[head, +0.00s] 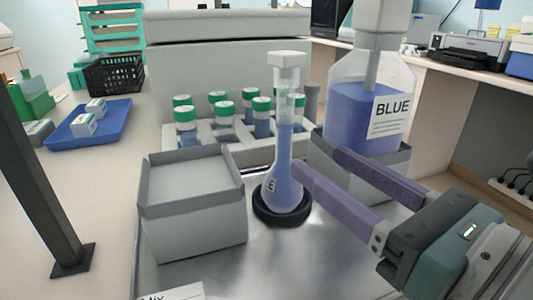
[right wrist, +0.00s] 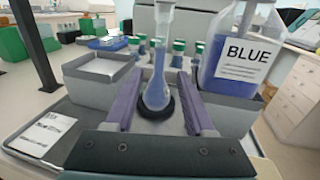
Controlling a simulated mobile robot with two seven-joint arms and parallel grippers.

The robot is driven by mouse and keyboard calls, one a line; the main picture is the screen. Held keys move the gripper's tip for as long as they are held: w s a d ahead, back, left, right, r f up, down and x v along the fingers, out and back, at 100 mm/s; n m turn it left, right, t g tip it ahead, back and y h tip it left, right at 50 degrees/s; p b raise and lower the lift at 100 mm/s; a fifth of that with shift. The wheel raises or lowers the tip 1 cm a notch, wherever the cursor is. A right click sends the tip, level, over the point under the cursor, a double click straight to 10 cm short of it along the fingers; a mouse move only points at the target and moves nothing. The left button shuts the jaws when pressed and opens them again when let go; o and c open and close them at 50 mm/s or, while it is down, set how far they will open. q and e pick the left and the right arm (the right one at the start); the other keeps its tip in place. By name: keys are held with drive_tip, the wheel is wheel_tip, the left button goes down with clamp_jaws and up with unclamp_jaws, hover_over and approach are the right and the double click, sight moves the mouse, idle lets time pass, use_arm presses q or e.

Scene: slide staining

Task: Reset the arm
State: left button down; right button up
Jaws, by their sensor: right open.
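My right gripper (head: 318,168) reaches in from the right over the metal tray (head: 285,265). Its two purple fingers are spread apart. A stoppered flask (head: 286,184) with blue liquid stands upright in a black ring (head: 281,214) on the tray. In the head view the near fingertip is close beside the flask's bulb. In the right wrist view the flask (right wrist: 157,90) stands between the fingers, with gaps on both sides; contact is not visible. The bottle labelled BLUE (head: 365,110) stands in a grey holder behind the far finger. My left gripper is not in view.
A grey box (head: 193,200) stands left of the flask. A rack holds several green-capped vials (head: 220,110) behind it. A blue tray (head: 90,125) with small boxes lies at left, near a dark post (head: 40,180). The tray's front area is mostly clear.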

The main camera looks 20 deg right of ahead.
drive_tip(key=shift+s+d, duration=0.1)
drive_tip(key=shift+s, duration=0.1)
drive_tip(key=shift+r, duration=0.1)
drive_tip(key=d+r+m+h+p, duration=0.2)
drive_tip(key=m, duration=0.2)
drive_tip(key=d+r+m+h+p, duration=0.1)
drive_tip(key=d+m+h+p, duration=0.1)
drive_tip(key=m, duration=0.1)
drive_tip(key=d+r+m+h+p, duration=0.1)
drive_tip(key=d+r+m+p, duration=0.1)
drive_tip(key=m, duration=0.2)
drive_tip(key=shift+w+r+m+g+h, duration=0.1)
drive_tip(key=shift+r+m+g+h, duration=0.2)
drive_tip(key=shift+r+h, duration=0.1)
drive_tip(key=s+d+m+g+h+p, duration=0.35)
drive_tip(key=m+g+p, duration=0.2)
drive_tip(key=m, duration=0.65)
drive_tip(key=s+a+r+m+g+y+p, duration=0.1)
drive_tip(key=s+a+m+g+y+p, duration=0.2)
drive_tip(key=s+m+g+p, duration=0.25)
drive_tip(key=s+a+r+m+g+y+p, duration=0.25)
drive_tip(key=s+a+m+p, duration=0.2)
drive_tip(key=s+m, duration=0.3)
wheel_tip(320, 180, up, 34)
drive_tip(key=d+p, duration=0.1)
drive_tip(key=p, duration=3.4)
drive_tip(key=shift+w+r, duration=0.15)
drive_tip(key=shift+w, duration=0.25)
drive_tip(key=shift+d, duration=0.1)
